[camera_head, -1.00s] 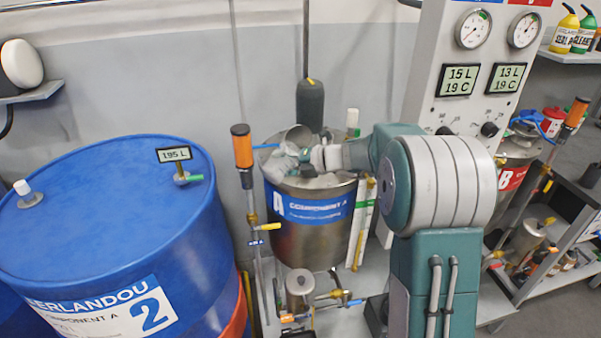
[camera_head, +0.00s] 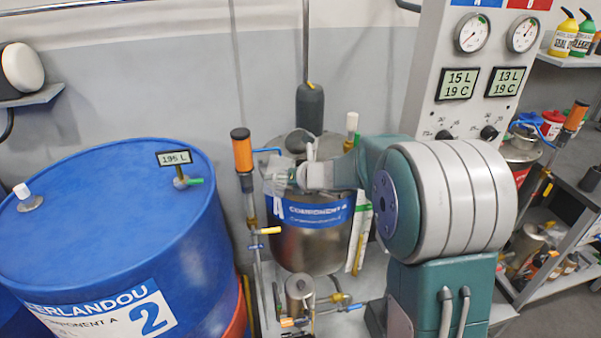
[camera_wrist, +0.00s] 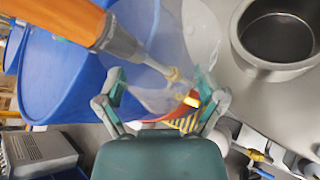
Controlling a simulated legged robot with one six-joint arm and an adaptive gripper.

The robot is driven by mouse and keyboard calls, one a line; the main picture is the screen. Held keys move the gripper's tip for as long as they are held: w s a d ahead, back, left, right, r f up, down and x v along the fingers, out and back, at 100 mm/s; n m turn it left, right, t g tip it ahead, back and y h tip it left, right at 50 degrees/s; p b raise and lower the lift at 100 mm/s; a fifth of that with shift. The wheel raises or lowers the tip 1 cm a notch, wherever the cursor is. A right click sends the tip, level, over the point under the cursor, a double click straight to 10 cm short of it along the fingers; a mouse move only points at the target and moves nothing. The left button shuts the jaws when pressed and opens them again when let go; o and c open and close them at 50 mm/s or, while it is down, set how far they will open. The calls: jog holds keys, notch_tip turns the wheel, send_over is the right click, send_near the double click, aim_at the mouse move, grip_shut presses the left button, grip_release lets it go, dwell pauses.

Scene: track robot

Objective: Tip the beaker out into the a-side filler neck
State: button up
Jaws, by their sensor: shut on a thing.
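My gripper (camera_head: 292,178) is in front of the Component A tank (camera_head: 310,245), at the level of its lid. In the wrist view my gripper (camera_wrist: 162,98) has its two fingers on either side of a clear beaker (camera_wrist: 168,72) and is shut on it. The beaker is see-through and faint in the head view (camera_head: 274,183); its contents and exact tilt are hard to tell. The filler neck (camera_head: 297,138), a round grey opening, stands on the tank lid behind my gripper. In the wrist view the open neck (camera_wrist: 278,68) is at upper right, apart from the beaker.
An orange-handled upright rod (camera_head: 242,152) stands close left of my gripper; its handle (camera_wrist: 70,18) looms large in the wrist view. The blue drum (camera_head: 100,200) fills the left. A gauge panel (camera_head: 425,75) stands at right. A dark cylinder (camera_head: 310,106) stands behind the neck.

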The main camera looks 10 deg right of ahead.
aim_at(277, 191)
jog(key=shift+s+a+f, duration=0.1)
jog(key=shift+s+f, duration=0.05)
jog(key=shift+f, duration=0.2)
jog(key=shift+s+a+f+n+t+h+b, duration=0.65)
jog(key=shift+a+f+n+t+h, duration=0.2)
jog(key=shift+n, duration=0.45)
jog(key=shift+s+a+f+n+t+h+b, duration=0.2)
jog(key=shift+f+n+b, duration=0.1)
jog(key=shift+f, duration=0.25)
jog(key=shift+s+a+f+n+t+h+b, duration=0.1)
jog(key=shift+a+f+n+t+h+b, duration=0.15)
jog(key=shift+f, duration=0.25)
